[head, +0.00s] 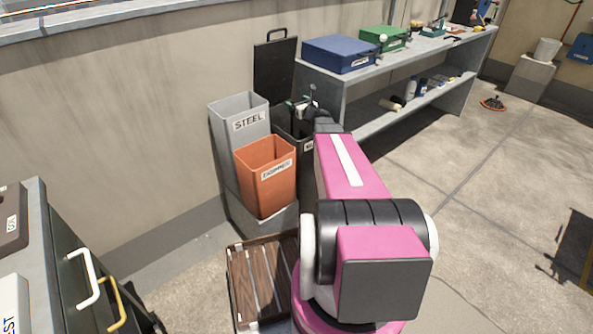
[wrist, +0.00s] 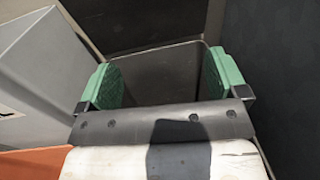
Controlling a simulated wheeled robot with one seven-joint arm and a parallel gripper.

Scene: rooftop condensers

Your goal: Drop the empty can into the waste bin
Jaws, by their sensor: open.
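The dark waste bin (head: 306,165) stands behind and right of the orange bin, its label mostly hidden by my arm. Its black lid (head: 275,70) is raised upright at the back. My gripper (head: 303,103) is over the bin's mouth. In the wrist view my gripper (wrist: 165,78) is open, with its green pads spread wide and nothing between them. The dark bin interior (wrist: 165,60) shows between the pads. No can is visible in either view, and the bottom of the bin cannot be made out.
The grey STEEL bin (head: 240,118) and orange COPPER bin (head: 266,178) stand close on the left. A metal bench (head: 345,85) with blue (head: 340,53) and green boxes (head: 384,38) is on the right. A slatted wooden crate (head: 262,280) sits in front.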

